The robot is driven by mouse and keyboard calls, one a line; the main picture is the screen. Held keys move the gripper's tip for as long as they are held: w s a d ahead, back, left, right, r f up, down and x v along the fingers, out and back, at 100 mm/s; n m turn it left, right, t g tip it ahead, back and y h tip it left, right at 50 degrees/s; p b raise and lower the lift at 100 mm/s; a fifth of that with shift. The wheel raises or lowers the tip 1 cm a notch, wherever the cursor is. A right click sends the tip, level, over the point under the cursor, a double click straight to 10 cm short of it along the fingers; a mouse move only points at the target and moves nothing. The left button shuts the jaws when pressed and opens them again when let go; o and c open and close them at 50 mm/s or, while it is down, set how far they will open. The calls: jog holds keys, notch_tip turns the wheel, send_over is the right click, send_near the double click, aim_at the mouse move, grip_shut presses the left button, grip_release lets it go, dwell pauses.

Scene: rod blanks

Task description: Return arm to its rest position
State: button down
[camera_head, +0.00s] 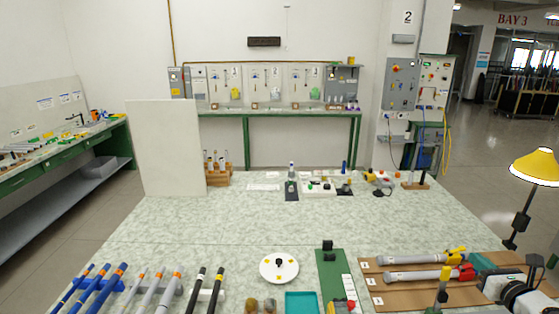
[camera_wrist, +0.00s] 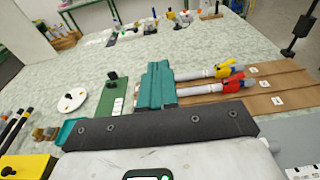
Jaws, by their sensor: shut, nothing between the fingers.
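My gripper (camera_wrist: 158,84) has teal fingers pressed together with nothing between them. It also shows in the head view (camera_head: 481,263), at the lower right, over or beside the brown boards. I cannot tell its exact height above them. My white and black wrist is at the lower right corner of the head view. Two grey rods lie on the brown boards (camera_head: 379,282): one with a yellow end piece (camera_head: 410,259) and one with a red end piece (camera_head: 415,276). In the wrist view they lie to the right of the fingers (camera_wrist: 202,73).
Blue rods (camera_head: 98,290), grey rods (camera_head: 152,292) and black rods (camera_head: 196,290) rest at the front left. A white disc (camera_head: 279,268), green board (camera_head: 328,270) and teal tray (camera_head: 301,303) are at front centre. A yellow lamp (camera_head: 535,168) stands right. The table's middle is clear.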

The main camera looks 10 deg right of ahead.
jog(key=s+a+r+m+h+b, duration=0.2)
jog(key=s+a+r+m+h, duration=0.2)
jog(key=m+h, duration=0.7)
jog(key=s+a+f+m+g+y+b, duration=0.1)
jog(key=s+a+f+m+g+y, duration=0.35)
jog(key=s+a+f+m, duration=0.45)
jog(key=s+a+f+m+g+y+b, duration=0.1)
jog(key=s+a+f+m+g+y, duration=0.2)
jog(key=s+a+f+m+g, duration=0.6)
jog(key=s+a+f+m+g+y+b, duration=0.1)
jog(key=s+a+f+m+y, duration=0.4)
jog(key=s+a, duration=0.5)
notch_tip(320, 180, down, 4)
jog(key=shift+a+r+y, duration=0.2)
jog(key=shift+a+y, duration=0.55)
jog(key=shift+y, duration=0.2)
